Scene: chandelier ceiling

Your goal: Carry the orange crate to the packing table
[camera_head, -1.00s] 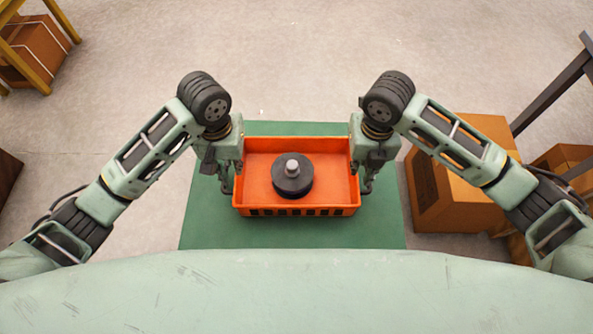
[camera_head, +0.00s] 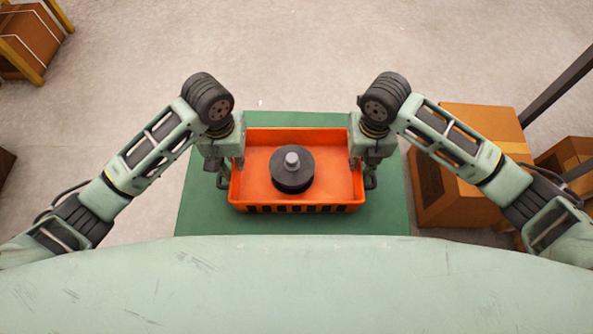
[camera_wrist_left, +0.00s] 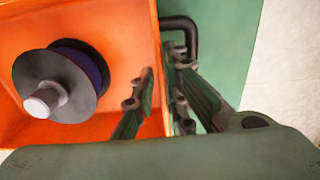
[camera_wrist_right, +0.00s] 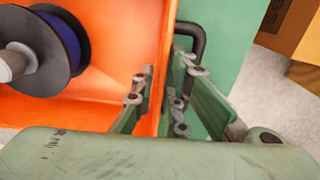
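The orange crate (camera_head: 330,195) sits on a green rectangular surface (camera_head: 385,222) in front of me. A black spool (camera_head: 292,183) with a light grey hub lies inside it. My left gripper (camera_head: 229,172) is at the crate's left side wall and my right gripper (camera_head: 362,172) at its right side wall. In the left wrist view, the fingers (camera_wrist_left: 162,95) straddle the crate wall, open, with a gap showing on the inner side. In the right wrist view, the fingers (camera_wrist_right: 160,90) stand likewise around the opposite wall, open. Dark bar handles show on the wall outsides. Fingertip contact is hidden.
Cardboard boxes (camera_head: 450,212) stand close to the right of the green surface, below my right arm. A dark table leg or frame (camera_head: 560,85) is at the right edge. A yellow-framed rack (camera_head: 20,60) stands far left. The floor beyond the crate is clear.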

